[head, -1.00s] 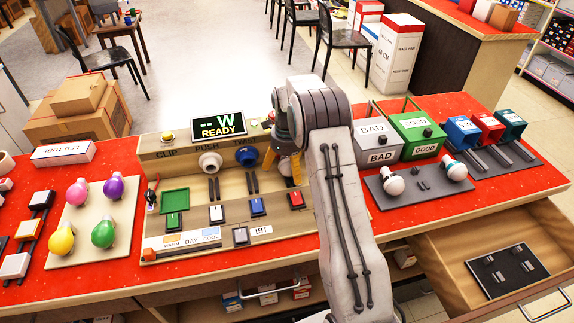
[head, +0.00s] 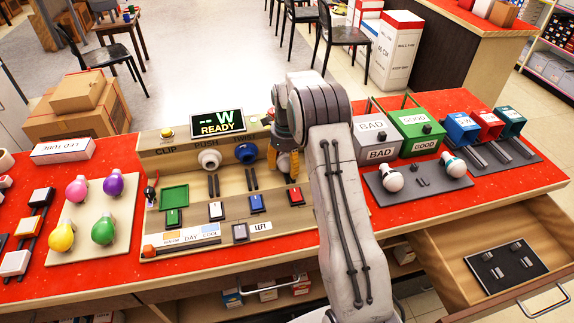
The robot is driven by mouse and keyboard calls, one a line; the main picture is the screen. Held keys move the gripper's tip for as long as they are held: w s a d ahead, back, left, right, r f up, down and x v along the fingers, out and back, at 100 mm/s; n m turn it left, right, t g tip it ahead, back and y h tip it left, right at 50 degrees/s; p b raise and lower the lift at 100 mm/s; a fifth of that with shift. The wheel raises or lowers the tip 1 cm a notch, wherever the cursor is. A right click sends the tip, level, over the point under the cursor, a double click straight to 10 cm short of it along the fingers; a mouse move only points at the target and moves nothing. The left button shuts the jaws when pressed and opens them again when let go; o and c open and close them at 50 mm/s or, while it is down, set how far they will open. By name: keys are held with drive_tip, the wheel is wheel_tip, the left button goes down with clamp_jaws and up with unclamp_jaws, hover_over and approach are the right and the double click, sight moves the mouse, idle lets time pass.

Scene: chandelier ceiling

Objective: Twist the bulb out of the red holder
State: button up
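My gripper (head: 284,163), with yellow fingers, hangs over the right part of the tan test board (head: 190,243), above a red switch (head: 296,197). My arm and gripper cover that spot, so I see neither a red holder nor a bulb there. Whether the fingers close on anything is hidden. To the left on the board's back panel are a white holder (head: 209,160) and a blue holder (head: 246,153). The display (head: 218,124) reads "--W READY".
Four-colour bulbs stand on a cream pad (head: 84,228) at left. Grey BAD (head: 375,141) and green GOOD (head: 416,132) bins stand right of my arm. Before them a grey tray (head: 376,190) holds two white bulbs. A drawer (head: 480,232) hangs open at right front.

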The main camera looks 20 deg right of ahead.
drive_tip(key=o, duration=0.6)
drive_tip(key=shift+w, duration=0.1)
drive_tip(key=shift+c, duration=0.4)
drive_tip(key=shift+o, duration=0.3)
idle(0.4)
idle(1.5)
drive_tip(key=shift+c, duration=0.4)
drive_tip(key=shift+o, duration=0.3)
idle(0.8)
drive_tip(key=shift+r, duration=0.1)
drive_tip(key=c, duration=1.3)
